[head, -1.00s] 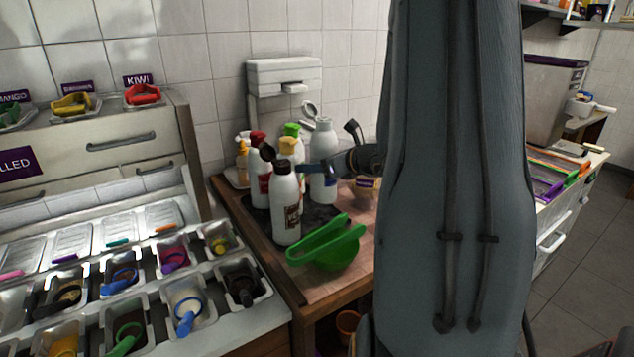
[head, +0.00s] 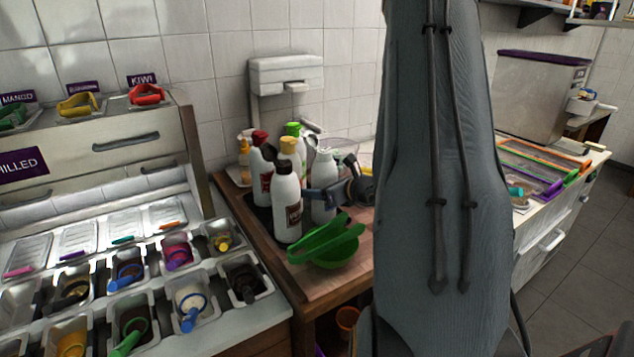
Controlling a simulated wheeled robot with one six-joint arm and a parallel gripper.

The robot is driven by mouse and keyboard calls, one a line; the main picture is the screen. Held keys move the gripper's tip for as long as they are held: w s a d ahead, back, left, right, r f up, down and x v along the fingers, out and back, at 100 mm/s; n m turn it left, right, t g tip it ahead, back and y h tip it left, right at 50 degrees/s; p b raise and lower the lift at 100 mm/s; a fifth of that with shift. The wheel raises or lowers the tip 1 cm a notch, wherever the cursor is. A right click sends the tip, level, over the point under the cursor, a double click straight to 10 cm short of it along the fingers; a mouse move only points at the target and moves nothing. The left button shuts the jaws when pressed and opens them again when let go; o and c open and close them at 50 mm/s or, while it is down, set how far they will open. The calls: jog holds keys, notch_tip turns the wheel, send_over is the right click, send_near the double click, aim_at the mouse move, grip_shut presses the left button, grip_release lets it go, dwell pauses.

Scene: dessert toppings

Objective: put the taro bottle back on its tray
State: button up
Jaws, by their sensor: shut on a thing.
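The taro bottle (head: 324,166) appears to be the white bottle with a pale top in the head view; its label cannot be read. My gripper (head: 318,199) reaches in from the right and is shut on this bottle, holding it upright. The dark tray (head: 258,216) lies under the bottle group, mostly hidden. The held bottle's base is hidden, so I cannot tell whether it touches the tray.
A red-capped bottle (head: 261,170) and a green-capped bottle (head: 293,130) stand close by. A green strainer-like bowl (head: 328,248) lies in front on the wooden counter (head: 312,284). Topping containers (head: 191,301) fill the left counter. My arm hides much of the right.

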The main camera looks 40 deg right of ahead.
jog(key=shift+w, duration=0.1)
jog(key=o, duration=0.6)
jog(key=shift+f, duration=0.15)
jog(key=o, duration=0.5)
jog(key=shift+c, duration=0.2)
jog(key=shift+r, duration=0.25)
jog(key=b+v, duration=0.2)
jog(key=v, duration=1)
jog(key=shift+b, duration=0.35)
notch_tip(320, 180, up, 9)
jog(key=p, duration=0.5)
jog(key=shift+p, duration=0.4)
